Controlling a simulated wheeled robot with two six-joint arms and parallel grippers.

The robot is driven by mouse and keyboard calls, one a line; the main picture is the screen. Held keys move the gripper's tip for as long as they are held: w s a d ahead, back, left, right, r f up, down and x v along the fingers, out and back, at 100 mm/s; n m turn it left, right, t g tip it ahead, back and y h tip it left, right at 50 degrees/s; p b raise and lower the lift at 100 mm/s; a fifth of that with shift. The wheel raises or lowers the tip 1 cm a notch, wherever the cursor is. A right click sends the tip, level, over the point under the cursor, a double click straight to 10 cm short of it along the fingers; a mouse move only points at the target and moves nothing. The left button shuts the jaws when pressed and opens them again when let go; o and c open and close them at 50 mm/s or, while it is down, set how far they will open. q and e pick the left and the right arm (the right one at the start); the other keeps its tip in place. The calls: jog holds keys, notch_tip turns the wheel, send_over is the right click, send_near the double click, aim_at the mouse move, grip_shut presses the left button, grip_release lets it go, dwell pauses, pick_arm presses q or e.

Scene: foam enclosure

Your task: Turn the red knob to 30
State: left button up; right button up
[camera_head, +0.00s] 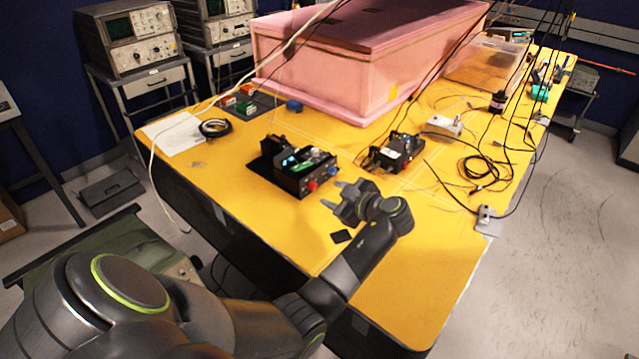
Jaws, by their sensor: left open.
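The red knob (312,186) is small and sits on the front face of a black box (291,182) with a green board on top, in the middle of the yellow table. A blue knob (333,172) sits to its right on the same face. My left gripper (331,194) is open, with its fingers pointing left at the box, just right of and slightly below the red knob. It appears apart from the knob, and nothing shows between the fingers. The knob's scale is too small to read. My right gripper is not in view.
A second black device (394,152) stands to the right of the box. A big pink foam enclosure (350,75) fills the table's back. Black cables (485,165) lie and hang at the right. A black tape roll (214,127) lies at the left. The table's front (400,290) is largely clear.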

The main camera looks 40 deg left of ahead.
aim_at(315, 187)
pick_arm(q)
jog(key=p+x, duration=0.1)
jog(key=x, duration=0.4)
jog(key=shift+a, duration=0.4)
jog(key=shift+w+a+f, duration=0.15)
jog(key=shift+a+f, duration=0.05)
jog(key=shift+a, duration=0.05)
jog(key=shift+a+f, duration=0.1)
jog(key=shift+a, duration=0.05)
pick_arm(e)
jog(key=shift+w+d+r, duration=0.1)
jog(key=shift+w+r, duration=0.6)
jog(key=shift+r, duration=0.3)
pick_arm(q)
grip_shut()
jog(key=shift+w+f+m+g+b, duration=0.2)
jog(key=shift+m+g+b, duration=0.4)
jog(key=shift+m+b, duration=0.4)
jog(key=shift+w+r+m+g+b, duration=0.15)
jog(key=shift+m+g+b, duration=0.95)
jog(key=shift+m+b, duration=0.25)
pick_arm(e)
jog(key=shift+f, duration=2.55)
